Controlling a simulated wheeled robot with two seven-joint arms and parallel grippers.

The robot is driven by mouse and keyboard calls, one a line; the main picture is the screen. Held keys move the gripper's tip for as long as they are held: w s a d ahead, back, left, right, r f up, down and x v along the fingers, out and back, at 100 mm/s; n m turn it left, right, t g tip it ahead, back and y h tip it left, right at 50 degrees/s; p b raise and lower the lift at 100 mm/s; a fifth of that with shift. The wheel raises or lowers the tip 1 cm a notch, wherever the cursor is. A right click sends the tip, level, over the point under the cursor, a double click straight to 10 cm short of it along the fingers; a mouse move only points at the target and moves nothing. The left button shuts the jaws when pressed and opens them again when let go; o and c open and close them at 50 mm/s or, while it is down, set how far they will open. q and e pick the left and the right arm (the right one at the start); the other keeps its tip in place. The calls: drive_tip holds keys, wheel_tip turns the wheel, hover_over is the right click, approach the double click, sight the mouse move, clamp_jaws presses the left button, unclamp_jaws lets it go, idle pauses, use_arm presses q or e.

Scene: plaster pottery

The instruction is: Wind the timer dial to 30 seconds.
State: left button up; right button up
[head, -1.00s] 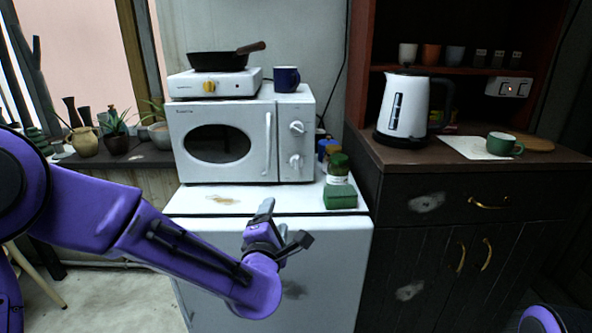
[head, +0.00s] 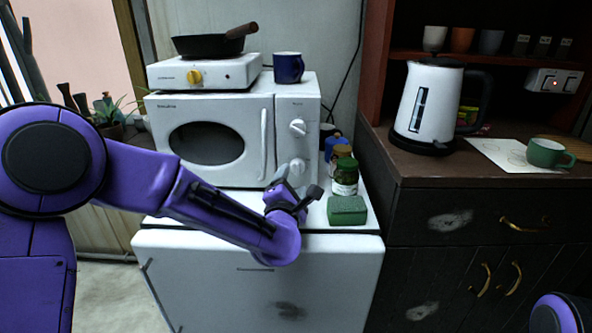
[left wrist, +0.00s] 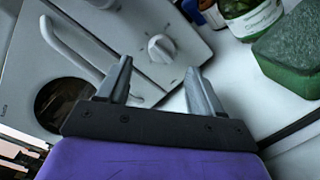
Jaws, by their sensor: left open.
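The white microwave (head: 215,140) stands on a white fridge and has two round white dials on its right panel. The upper dial (head: 298,127) is clear of the arm. The lower dial (head: 298,169) is just above and behind my left gripper (head: 299,182) in the head view. In the left wrist view, one dial (left wrist: 161,48), apparently the lower, lies ahead between the fingertips of my left gripper (left wrist: 159,67). The gripper is open and empty, with no visible contact. The dial markings are too small to read. My right gripper is out of view.
The microwave's door handle (head: 264,144) stands left of the dials. A green sponge (head: 347,210) and jars (head: 345,178) sit right of the microwave. A hot plate (head: 205,72) with a pan and a blue mug (head: 288,68) stand on top. A kettle (head: 428,105) is on the cabinet.

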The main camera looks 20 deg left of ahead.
sight(296, 171)
use_arm(q)
drive_tip(key=w, duration=0.5)
drive_tip(key=shift+w+a+f, duration=0.1)
drive_tip(key=shift+w+a, duration=0.1)
drive_tip(key=shift+a, duration=0.2)
drive_tip(key=c, duration=1.1)
drive_tip(key=shift+o, duration=0.2)
drive_tip(key=shift+p, duration=0.35)
